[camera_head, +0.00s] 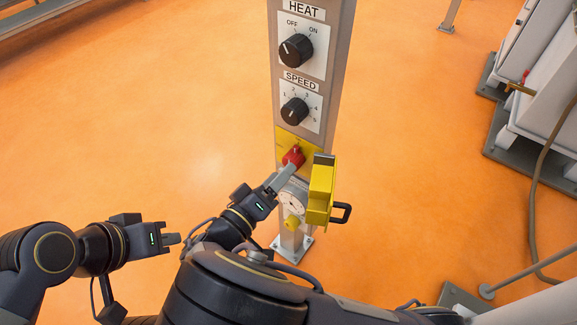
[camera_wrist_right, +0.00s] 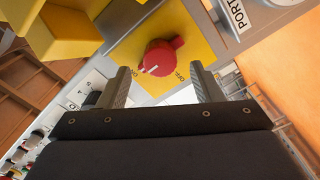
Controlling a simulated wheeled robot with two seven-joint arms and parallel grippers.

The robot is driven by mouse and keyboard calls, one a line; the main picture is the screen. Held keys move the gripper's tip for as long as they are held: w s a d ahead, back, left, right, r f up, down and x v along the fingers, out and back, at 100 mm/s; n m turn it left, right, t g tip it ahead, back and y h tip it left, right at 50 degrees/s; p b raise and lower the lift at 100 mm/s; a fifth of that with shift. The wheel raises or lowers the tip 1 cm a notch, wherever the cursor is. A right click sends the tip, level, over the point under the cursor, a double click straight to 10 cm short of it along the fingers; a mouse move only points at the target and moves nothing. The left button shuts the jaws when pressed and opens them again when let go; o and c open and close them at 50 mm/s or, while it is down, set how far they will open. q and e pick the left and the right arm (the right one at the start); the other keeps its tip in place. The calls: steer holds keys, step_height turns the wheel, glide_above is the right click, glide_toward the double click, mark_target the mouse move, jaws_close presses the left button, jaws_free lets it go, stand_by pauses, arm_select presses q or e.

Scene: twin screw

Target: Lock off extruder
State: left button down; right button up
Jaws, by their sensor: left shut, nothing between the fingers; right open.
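A grey post carries a yellow plate (camera_head: 284,142) with a red rotary knob (camera_head: 293,156). The knob (camera_wrist_right: 160,57) has a white mark, and small lettering on the plate around it is hard to read. My right gripper (camera_head: 281,178) is at the knob, open. In the wrist view its fingers (camera_wrist_right: 162,82) stand either side of and just short of the knob; I cannot tell if they touch it. A yellow cover (camera_head: 320,188) with a black loop handle (camera_head: 341,212) stands swung aside to the right of the knob. My left gripper (camera_head: 172,240) is shut and empty, left of the post.
Above are a black HEAT knob (camera_head: 296,48) pointing near OFF and a black SPEED knob (camera_head: 294,111). White machines (camera_head: 545,75) and a hose (camera_head: 537,190) stand right. Orange floor on the left is clear.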

mark_target(293, 160)
steer(key=x, duration=0.4)
steer(key=shift+s, duration=0.1)
steer(key=c, duration=1)
